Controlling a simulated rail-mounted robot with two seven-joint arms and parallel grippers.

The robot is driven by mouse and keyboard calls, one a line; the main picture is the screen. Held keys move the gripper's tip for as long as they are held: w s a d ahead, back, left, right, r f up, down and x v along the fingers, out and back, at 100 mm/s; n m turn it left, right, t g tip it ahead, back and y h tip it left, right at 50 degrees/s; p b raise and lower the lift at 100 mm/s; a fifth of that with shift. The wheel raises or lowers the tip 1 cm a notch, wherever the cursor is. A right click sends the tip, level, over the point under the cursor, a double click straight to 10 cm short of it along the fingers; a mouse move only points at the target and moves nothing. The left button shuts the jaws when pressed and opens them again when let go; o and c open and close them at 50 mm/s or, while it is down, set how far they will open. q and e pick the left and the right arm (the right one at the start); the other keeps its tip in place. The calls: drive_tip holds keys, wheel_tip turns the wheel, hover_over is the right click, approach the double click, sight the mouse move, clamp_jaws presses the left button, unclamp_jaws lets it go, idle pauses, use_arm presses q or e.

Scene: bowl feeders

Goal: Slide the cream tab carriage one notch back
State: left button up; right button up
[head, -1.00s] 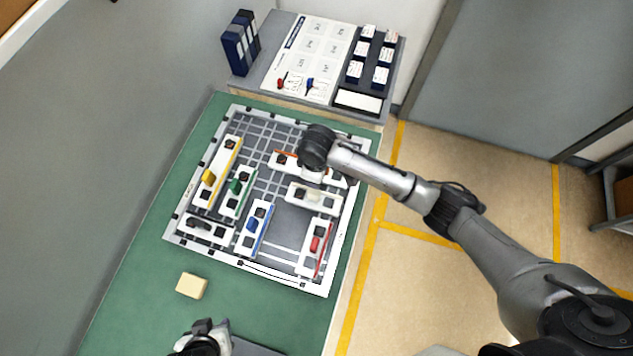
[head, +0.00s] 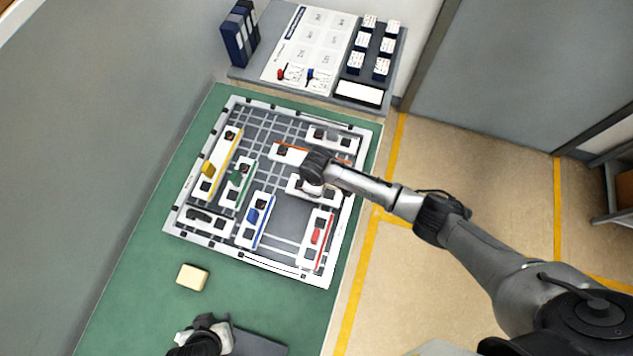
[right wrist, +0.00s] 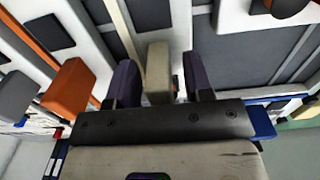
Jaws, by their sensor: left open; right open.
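The cream tab carriage (head: 295,186) is a white block on the grey gridded board, right of centre, partly covered by my right arm. Its cream tab (right wrist: 158,70) shows in the right wrist view. My right gripper (right wrist: 161,82) is open, with one dark finger on each side of the cream tab. Narrow gaps seem to show between tab and fingers; contact is hard to judge. In the head view, the right wrist hides the tab. My left gripper (head: 205,332) is open and empty at the bottom, away from the board.
The orange-tab carriage (head: 284,152) lies just behind; its orange tab (right wrist: 70,88) is close beside a right finger. Carriages with yellow (head: 208,170), green (head: 236,177), blue (head: 252,215) and red (head: 316,235) tabs share the board. A beige block (head: 192,277) lies on the green mat.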

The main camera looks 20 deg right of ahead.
drive_tip(key=shift+f, duration=0.2)
drive_tip(key=shift+c, duration=0.3)
clamp_jaws()
